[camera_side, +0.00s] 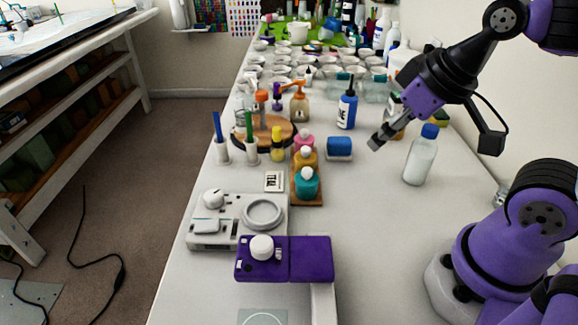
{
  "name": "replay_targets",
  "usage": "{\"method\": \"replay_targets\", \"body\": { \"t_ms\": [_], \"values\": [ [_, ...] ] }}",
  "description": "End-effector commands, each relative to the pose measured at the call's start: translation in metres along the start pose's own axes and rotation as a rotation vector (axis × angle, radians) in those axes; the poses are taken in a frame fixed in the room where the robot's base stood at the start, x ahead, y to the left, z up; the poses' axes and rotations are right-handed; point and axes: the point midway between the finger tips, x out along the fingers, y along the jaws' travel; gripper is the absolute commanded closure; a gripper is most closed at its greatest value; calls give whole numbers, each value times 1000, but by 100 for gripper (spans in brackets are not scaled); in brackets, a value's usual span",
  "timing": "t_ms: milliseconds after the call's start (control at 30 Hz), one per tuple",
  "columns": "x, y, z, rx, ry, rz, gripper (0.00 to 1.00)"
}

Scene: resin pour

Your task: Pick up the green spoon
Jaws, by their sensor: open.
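A green upright handle (249,127), which looks like the green spoon, stands in a white holder (251,152) on the left part of the table. Its lower end is hidden in the holder. My gripper (379,141) is open and hangs above the right part of the table, near a white bottle with a blue cap. It is well to the right of the green spoon and apart from it. I see nothing between its fingers.
A similar blue handle (217,126) stands in a holder left of the green one. A round wooden board (236,136) with bottles is just behind. A yellow bottle (277,145) stands close on its right. The white bottle (420,158) is beside my gripper.

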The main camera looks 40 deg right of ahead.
Motion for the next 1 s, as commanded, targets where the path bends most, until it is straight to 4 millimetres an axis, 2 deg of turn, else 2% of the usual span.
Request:
{"method": "replay_targets", "body": {
  "t_ms": [267, 367, 467, 567, 667, 800, 900, 1000],
  "values": [
    [0, 0, -1, -1, 1, -1, 57],
    [-1, -2, -10, -15, -1, -7, 57],
    [-1, -6, -36, -58, -5, -30, 57],
    [5, -12, -78, -130, -7, -70, 57],
    [21, -16, -123, -216, -7, -117, 57],
    [57, -16, -177, -334, 2, -183, 57],
    [86, -15, -202, -408, 10, -225, 57],
    [110, -12, -217, -462, 19, -257, 57]
  ]
}}
